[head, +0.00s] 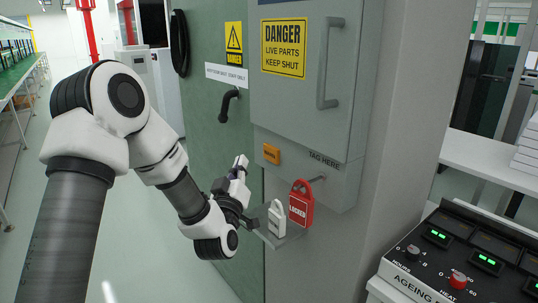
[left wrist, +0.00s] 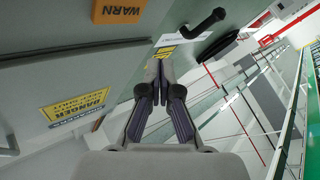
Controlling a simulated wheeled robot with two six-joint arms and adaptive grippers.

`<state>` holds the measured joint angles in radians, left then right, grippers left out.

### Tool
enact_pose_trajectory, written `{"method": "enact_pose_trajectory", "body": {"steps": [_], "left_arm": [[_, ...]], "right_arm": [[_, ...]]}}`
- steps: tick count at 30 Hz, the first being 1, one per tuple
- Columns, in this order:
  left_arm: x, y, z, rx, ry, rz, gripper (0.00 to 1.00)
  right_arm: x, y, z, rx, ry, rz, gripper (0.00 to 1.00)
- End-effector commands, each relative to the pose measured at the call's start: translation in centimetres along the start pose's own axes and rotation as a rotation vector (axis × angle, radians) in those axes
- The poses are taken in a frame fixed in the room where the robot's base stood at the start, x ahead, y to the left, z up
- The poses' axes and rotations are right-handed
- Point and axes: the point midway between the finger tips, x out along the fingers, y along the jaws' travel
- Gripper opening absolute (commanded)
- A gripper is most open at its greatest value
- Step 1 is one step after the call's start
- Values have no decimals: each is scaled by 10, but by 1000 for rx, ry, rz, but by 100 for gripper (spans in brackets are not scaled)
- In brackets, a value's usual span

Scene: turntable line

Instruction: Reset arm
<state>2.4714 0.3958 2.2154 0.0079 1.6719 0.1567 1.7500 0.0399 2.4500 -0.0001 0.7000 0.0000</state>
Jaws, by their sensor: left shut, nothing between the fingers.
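My left gripper (head: 240,163) is shut and empty, its fingers pointing up in front of the green door, left of the grey cabinet's lower box. In the left wrist view its two purple-padded fingers (left wrist: 160,65) come together at the tips with nothing between them. My left arm reaches in from the left, bent at the elbow. My right gripper is not in view.
A red LOCKED tag (head: 301,204) and a grey padlock-shaped piece (head: 277,218) are close right of the gripper. The grey cabinet (head: 285,110) has a long handle. A black door handle (head: 228,103) projects above. A control panel (head: 455,262) stands lower right.

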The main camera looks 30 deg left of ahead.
Motion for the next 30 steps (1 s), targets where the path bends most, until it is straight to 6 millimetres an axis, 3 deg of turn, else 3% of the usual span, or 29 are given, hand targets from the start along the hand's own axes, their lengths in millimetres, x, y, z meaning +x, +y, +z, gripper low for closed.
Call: {"method": "enact_pose_trajectory", "body": {"steps": [13,17,20,23,24,26,27,29,30], "left_arm": [[0,-1,2,2,-5,-2,0],[-12,-9,37,43,-87,-12,0],[-46,-18,98,116,-245,-10,0],[-102,-32,167,191,-486,-20,0],[-129,-39,192,221,-592,-26,0],[-172,-50,224,265,-757,-39,0],[-204,-58,242,295,-868,-48,0],[-253,-70,263,342,-1039,-62,0],[-288,-78,273,372,-1156,-72,0]], "right_arm": [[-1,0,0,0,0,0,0],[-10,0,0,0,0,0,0],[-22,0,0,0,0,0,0],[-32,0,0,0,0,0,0],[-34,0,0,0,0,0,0],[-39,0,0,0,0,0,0],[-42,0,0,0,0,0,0],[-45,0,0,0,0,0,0],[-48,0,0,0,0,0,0]]}}
